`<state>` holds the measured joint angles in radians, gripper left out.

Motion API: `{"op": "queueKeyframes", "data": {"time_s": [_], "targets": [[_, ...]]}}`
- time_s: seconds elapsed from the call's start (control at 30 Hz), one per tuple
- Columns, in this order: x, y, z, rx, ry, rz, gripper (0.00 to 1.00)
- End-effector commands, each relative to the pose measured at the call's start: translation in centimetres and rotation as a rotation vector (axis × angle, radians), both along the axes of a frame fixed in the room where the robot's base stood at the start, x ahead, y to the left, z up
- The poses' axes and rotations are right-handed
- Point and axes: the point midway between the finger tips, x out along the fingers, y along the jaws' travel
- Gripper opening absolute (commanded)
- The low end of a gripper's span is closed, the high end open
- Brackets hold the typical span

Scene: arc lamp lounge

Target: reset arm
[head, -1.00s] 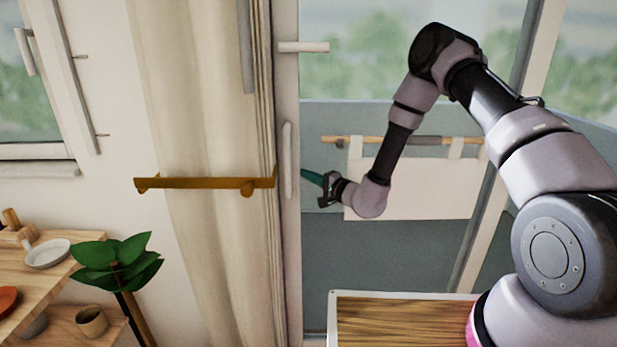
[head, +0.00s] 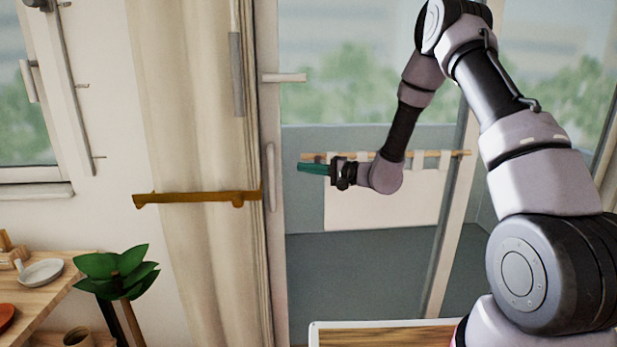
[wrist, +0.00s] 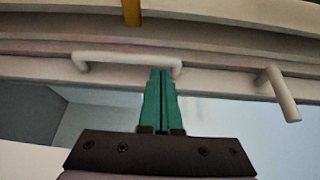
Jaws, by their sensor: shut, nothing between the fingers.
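My gripper (head: 312,168) has green fingers and points left in the head view, in front of the glass door. In the wrist view the green fingers (wrist: 162,85) lie together, shut, with nothing between them. The white vertical door handle (head: 270,178) is to the left of the fingertips in the head view, with a visible gap. In the wrist view that handle (wrist: 120,58) shows beyond the fingertips, and the tips overlap it in the picture. I cannot tell the exact distance there.
A white lever (head: 285,78) sticks out from the door frame above. A brown bar (head: 198,198) crosses the beige curtain (head: 185,90). A green-leaved plant (head: 118,270) and a wooden shelf (head: 50,290) with dishes stand at lower left. A wood-topped surface (head: 385,338) is at the bottom.

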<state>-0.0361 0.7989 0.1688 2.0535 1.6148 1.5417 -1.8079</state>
Motion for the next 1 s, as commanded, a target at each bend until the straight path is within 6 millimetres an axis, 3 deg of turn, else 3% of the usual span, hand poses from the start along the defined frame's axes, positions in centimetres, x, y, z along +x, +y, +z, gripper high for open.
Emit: {"op": "queueKeyframes", "data": {"time_s": [0.03, 0.1, 0.2, 0.4, 0.67, 1.0], "targets": [[-1.5, 0.0, 2.9, -0.026, -0.005, 0.060, 0.00], [-3.8, -0.1, 5.7, -0.072, 0.009, 0.139, 0.00], [-7.2, -0.9, 9.0, -0.158, 0.032, 0.229, 0.00], [-14.0, -3.7, 13.6, -0.383, 0.074, 0.330, 0.00], [-21.6, -10.0, 17.1, -0.722, 0.113, 0.276, 0.00], [-28.8, -20.1, 20.3, -1.086, 0.091, -0.070, 0.00]]}}
